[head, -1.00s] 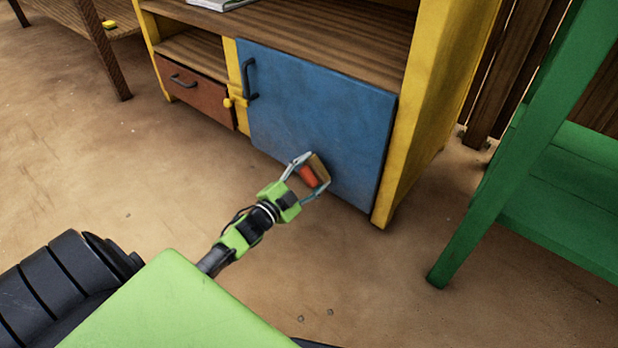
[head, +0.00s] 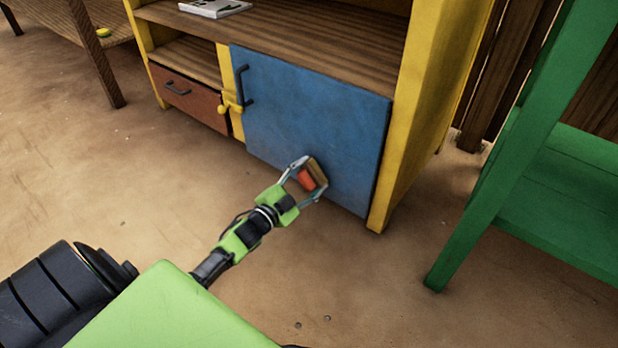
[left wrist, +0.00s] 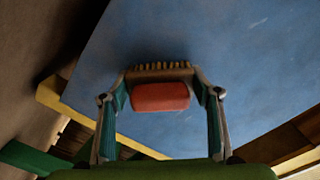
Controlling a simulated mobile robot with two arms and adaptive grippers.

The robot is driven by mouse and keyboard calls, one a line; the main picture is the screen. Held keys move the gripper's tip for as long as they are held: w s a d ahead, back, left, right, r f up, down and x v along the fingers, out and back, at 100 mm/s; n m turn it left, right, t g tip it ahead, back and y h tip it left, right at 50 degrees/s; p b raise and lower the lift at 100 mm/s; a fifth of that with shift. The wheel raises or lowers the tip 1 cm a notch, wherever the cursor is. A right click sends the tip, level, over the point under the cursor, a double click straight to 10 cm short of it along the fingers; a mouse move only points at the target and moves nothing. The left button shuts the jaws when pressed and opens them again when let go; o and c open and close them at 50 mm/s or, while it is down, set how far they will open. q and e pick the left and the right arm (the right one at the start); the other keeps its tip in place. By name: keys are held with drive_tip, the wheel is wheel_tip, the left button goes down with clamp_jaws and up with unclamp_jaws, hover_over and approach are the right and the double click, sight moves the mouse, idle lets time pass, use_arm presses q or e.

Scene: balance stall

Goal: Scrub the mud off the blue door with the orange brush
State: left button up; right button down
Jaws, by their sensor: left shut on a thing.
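The blue door (head: 310,115) is the shut front of a yellow-framed cabinet, with a dark handle at its upper left. Its surface shows only faint dull smudges; I cannot tell clearly whether any are mud. My left gripper (head: 308,180) is shut on the orange brush (head: 306,179) at the door's lower middle. In the left wrist view the brush (left wrist: 160,96) sits between both fingers, its bristles toward the blue door (left wrist: 230,50). Bristles and door look very close; I cannot tell whether they touch. My right gripper is not in view.
A red-brown drawer (head: 190,98) and a yellow latch (head: 229,103) are left of the door. A green stand (head: 510,150) rises at the right. A wooden table (head: 95,50) is at the far left. Bare floor (head: 130,190) lies in front.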

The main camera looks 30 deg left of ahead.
sight(329, 174)
use_arm(q)
drive_tip(key=shift+w, duration=0.65)
drive_tip(key=shift+s+d+r+p, duration=0.15)
drive_tip(key=shift+d+p, duration=0.15)
drive_tip(key=shift+d, duration=0.55)
drive_tip(key=shift+s+d+p, duration=0.1)
drive_tip(key=shift+d+p, duration=0.25)
drive_tip(key=shift+d, duration=0.8)
drive_tip(key=shift+a, duration=0.1)
